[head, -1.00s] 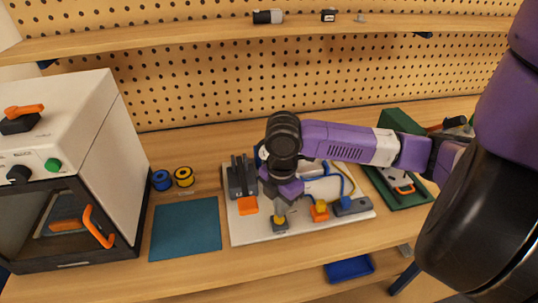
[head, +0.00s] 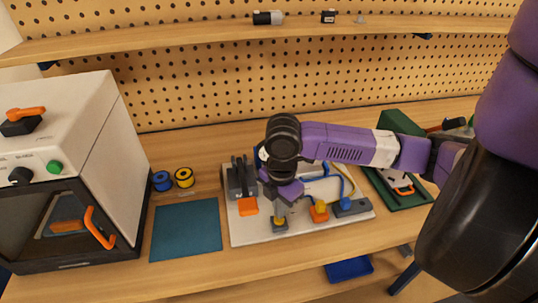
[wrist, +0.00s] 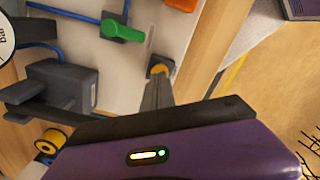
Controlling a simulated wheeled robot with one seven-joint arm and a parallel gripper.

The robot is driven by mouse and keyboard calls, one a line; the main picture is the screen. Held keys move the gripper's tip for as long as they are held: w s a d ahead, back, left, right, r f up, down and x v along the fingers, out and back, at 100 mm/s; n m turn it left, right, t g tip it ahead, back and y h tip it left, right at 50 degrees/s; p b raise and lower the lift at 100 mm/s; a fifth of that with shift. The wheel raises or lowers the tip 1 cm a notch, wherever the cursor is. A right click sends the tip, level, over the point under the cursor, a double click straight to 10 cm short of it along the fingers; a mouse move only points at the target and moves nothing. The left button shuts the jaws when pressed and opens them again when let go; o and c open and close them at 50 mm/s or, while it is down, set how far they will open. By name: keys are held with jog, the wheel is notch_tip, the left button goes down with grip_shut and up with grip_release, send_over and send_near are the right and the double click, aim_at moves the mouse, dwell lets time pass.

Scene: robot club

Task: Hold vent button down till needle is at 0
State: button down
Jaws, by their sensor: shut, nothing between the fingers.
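A white board (head: 246,236) on the bench carries the pneumatic parts. A yellow button (head: 280,222) sits on a dark block at its front edge. My gripper (head: 281,214) points down at this button, fingers together and empty. In the wrist view the fingertips (wrist: 158,78) overlap the yellow button (wrist: 158,69); I cannot tell whether it is pressed in. A white gauge dial (wrist: 5,38) marked "bar" is cut off at the left edge of the wrist view, and its needle does not show. My arm hides the board's middle in the head view.
On the board are a dark bracket with an orange part (head: 248,206), an orange block with a yellow top (head: 319,212), blue hoses and a green lever (wrist: 122,29). A teal mat (head: 186,230) and spools lie left, beside a white oven (head: 60,125). A green tray (head: 412,199) lies right.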

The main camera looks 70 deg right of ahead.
jog(key=shift+p, duration=0.5)
jog(key=shift+f, duration=0.55)
jog(key=shift+f, duration=0.55)
jog(key=shift+r, duration=0.1)
dwell(1.8)
notch_tip(320, 180, up, 3)
jog(key=p, duration=0.4)
jog(key=shift+r+p, duration=0.6)
jog(key=shift+r, duration=1.35)
